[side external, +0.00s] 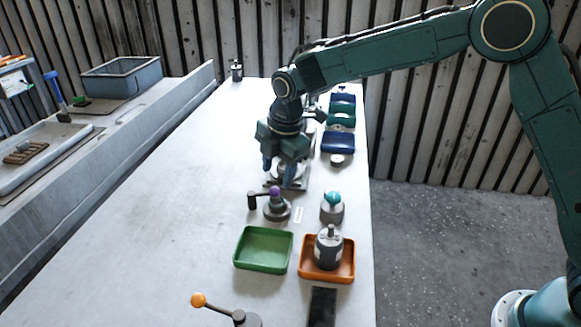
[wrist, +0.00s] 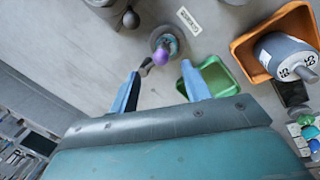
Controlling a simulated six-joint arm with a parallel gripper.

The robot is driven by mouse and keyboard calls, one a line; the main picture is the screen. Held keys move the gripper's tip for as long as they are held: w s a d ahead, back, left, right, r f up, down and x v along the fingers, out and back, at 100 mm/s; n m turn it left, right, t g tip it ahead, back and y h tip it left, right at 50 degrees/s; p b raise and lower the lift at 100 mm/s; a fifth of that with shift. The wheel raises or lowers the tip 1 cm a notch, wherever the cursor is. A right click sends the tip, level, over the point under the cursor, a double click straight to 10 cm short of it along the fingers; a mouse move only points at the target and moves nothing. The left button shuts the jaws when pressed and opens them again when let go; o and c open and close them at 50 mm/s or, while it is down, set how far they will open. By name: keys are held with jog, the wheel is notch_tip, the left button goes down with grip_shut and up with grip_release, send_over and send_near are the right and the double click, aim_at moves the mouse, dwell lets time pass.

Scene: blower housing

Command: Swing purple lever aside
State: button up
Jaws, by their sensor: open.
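The purple lever's knob (side external: 275,190) stands on a round grey base with a dark arm and block reaching to the left. In the wrist view the purple knob (wrist: 161,57) shows ahead of the fingertips, roughly between them in the picture, with its round base behind it. My gripper (side external: 278,174) is above the table, just behind the lever in the side view. Its two blue fingers (wrist: 160,72) are apart, with nothing between them. Whether a finger touches the knob cannot be told, but they look apart from it.
A green tray (side external: 240,264) and an orange tray (side external: 346,279) holding a grey motor (side external: 328,248) stand in front. A teal-knobbed post (side external: 332,208) stands right of the lever. An orange-knobbed lever (side external: 199,300) is nearest. The table's left is clear.

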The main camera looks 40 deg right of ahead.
aim_at(275, 187)
jog(key=shift+w+a+f, duration=0.1)
jog(key=shift+w+f, duration=0.1)
jog(key=shift+f, duration=0.7)
jog(key=shift+w+d+f, duration=0.1)
jog(key=shift+w+f, duration=0.05)
jog(key=shift+f, duration=0.75)
jog(key=shift+w+a+f, duration=0.1)
jog(key=shift+w+f, duration=0.1)
jog(key=shift+f, duration=0.7)
jog(key=shift+c, duration=0.2)
jog(key=c, duration=0.9)
